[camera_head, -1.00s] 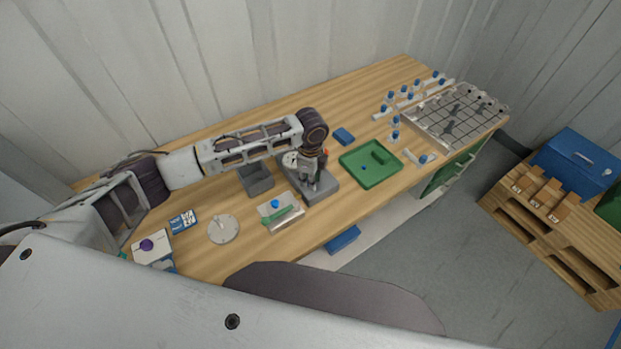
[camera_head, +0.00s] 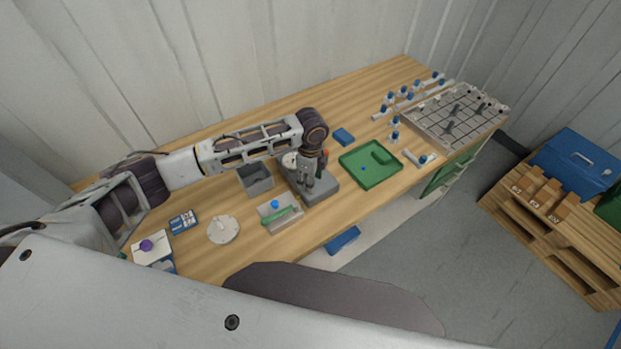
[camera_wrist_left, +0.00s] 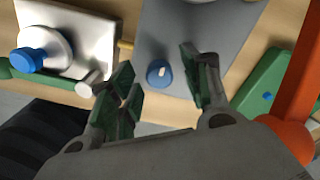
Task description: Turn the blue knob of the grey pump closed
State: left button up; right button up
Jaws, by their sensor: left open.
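The grey pump (camera_head: 325,189) stands at mid-table, partly hidden under my left arm in the head view. In the left wrist view, the blue knob (camera_wrist_left: 159,73) with a pale mark sits on the pump's grey base (camera_wrist_left: 205,35). My left gripper (camera_wrist_left: 160,84) is open, pointing down over the pump, with green-padded fingers on both sides of the knob. Gaps show between the knob and the fingers. The gripper also shows in the head view (camera_head: 307,184), where the knob is hidden. My right gripper is not in view.
A silver block with another blue knob (camera_wrist_left: 35,58) lies left of the pump in the wrist view. A green tray (camera_head: 384,172) is to the right. An orange-red bar (camera_wrist_left: 299,85) stands close to the right finger. A grey bin (camera_head: 256,179) is behind left.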

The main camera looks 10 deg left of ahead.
pick_arm(q)
jog(key=shift+r, duration=0.1)
notch_tip(320, 180, up, 12)
dwell(0.7)
dwell(0.5)
